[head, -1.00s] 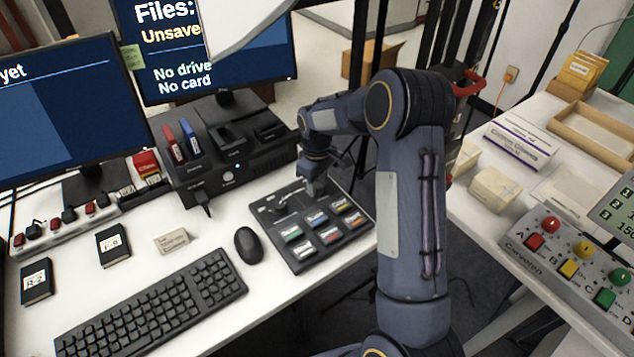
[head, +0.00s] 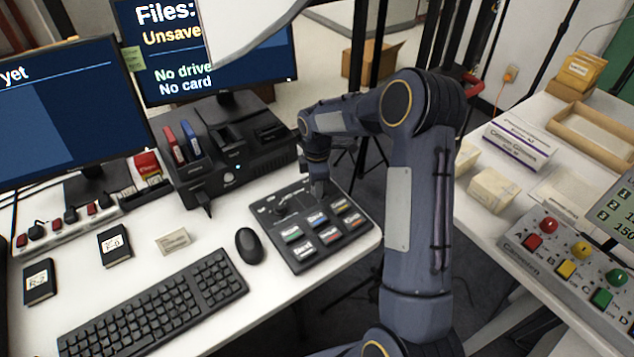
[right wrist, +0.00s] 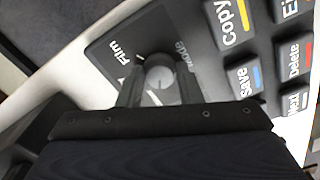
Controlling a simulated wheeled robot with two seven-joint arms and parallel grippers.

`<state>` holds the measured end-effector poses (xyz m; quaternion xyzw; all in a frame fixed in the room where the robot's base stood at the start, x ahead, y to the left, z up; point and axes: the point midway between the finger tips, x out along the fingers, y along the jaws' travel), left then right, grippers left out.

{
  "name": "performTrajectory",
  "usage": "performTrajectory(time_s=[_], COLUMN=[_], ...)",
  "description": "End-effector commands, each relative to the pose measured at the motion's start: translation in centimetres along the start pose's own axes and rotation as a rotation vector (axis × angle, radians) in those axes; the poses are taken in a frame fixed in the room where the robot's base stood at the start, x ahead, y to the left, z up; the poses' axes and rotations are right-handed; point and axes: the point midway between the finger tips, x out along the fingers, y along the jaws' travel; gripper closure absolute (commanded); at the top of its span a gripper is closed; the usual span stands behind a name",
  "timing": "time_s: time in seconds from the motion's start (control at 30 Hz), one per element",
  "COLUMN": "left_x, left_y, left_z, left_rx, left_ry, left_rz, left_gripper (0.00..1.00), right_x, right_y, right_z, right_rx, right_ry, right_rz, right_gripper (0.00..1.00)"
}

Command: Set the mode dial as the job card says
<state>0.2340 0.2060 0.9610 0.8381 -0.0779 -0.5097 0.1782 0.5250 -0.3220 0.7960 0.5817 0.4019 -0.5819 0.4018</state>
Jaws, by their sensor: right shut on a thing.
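The control panel (head: 283,252) lies on the white desk, with several coloured-stripe keys. Its mode dial (right wrist: 160,74), a small grey round knob, shows in the right wrist view between the printed words "Film" and "mode". My right gripper (right wrist: 159,90) has one finger on each side of the knob and is shut on it. In the head view my right gripper (head: 319,189) is at the panel's far edge and hides the dial. Where the dial points is not clear. A small beige card (head: 173,240) lies left of the mouse; its text is unreadable. My left gripper is out of view.
A keyboard (head: 152,303) and black mouse (head: 249,246) lie left of the panel. A black computer (head: 232,158) stands behind. A second table at the right holds boxes (head: 518,143) and a button console (head: 560,255). A gap separates the tables.

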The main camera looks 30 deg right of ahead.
Motion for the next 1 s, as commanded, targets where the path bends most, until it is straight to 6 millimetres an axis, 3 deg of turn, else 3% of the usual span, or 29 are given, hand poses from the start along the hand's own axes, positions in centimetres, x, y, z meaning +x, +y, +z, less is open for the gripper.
performTrajectory(time_s=[0.67,0.7,0.83,1.0], left_x=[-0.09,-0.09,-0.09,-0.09], left_y=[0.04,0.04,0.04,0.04], left_z=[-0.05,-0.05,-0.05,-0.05], left_rx=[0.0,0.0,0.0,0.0], left_ry=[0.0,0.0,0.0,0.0], left_rz=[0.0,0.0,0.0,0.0], left_gripper=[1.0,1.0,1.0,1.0], right_x=[-0.05,-0.05,-0.04,-0.02], right_y=[0.06,0.06,0.04,0.02], right_z=[-0.01,-0.01,-0.01,-0.01], right_rx=[-0.064,-0.064,-0.063,-0.063], right_ry=[0.0,0.0,0.0,0.0], right_rz=[0.002,0.002,0.002,0.001], right_gripper=[0.91,0.65,0.48,0.46])
